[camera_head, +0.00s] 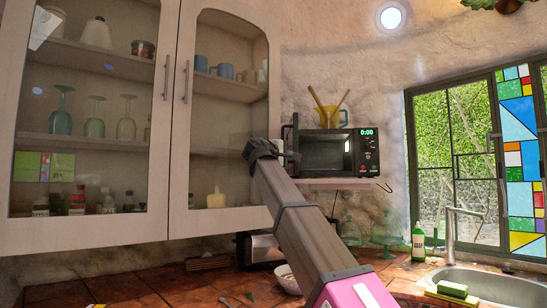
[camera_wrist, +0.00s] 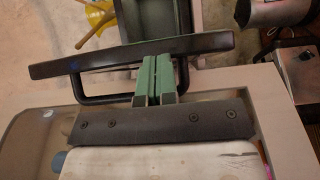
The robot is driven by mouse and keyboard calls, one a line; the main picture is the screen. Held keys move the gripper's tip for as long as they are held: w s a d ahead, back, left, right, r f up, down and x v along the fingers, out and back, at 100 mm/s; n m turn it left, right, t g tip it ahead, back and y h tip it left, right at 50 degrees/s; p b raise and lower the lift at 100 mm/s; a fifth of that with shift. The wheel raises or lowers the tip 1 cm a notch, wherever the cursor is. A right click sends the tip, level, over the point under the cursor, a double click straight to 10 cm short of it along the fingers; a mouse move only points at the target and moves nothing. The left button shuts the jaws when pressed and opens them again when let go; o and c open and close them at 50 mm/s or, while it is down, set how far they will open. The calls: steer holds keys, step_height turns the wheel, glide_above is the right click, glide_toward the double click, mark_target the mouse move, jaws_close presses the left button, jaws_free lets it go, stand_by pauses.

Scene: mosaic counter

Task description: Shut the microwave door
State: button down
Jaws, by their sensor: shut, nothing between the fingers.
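The black microwave (camera_head: 368,150) stands on a wall shelf in the head view, its dark cavity facing me. Its door (camera_head: 295,132) stands open at the left side, seen nearly edge-on, with the handle on its left face. In the wrist view the door (camera_wrist: 215,45) is a long dark bar across the upper middle, and its looped handle (camera_wrist: 76,88) is on the near side. My gripper (camera_wrist: 158,62) is shut and empty. Its green fingers cross over the handle and reach the door; I cannot tell whether they touch. In the head view my gripper (camera_head: 290,157) is beside the door's lower part.
A glass-fronted cabinet (camera_head: 176,130) fills the left, close to my arm. A yellow jug (camera_head: 327,117) with utensils stands on the microwave. Below are a tiled counter (camera_head: 110,288), glass domes, a green bottle (camera_head: 418,243) and a sink (camera_head: 490,285). A window is at right.

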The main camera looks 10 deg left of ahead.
steer(key=w+d+n+t+y, duration=0.1)
steer(key=w+d+n+y, duration=0.3)
steer(key=d, duration=0.5)
steer(key=w+d+n+t+y, duration=0.1)
steer(key=w+d+n+y, duration=0.1)
steer(key=w+d+y, duration=0.6)
steer(key=shift+w+d+h, duration=0.55)
steer(key=shift+w+d, duration=1.35)
steer(key=shift+w, duration=1.1)
steer(key=shift+w+d+h, duration=0.6)
steer(key=shift+w+d, duration=1.35)
steer(key=shift+w, duration=1.1)
steer(key=shift+w+d+h, duration=0.55)
steer(key=shift+w+d, duration=1.35)
steer(key=shift+w, duration=1.1)
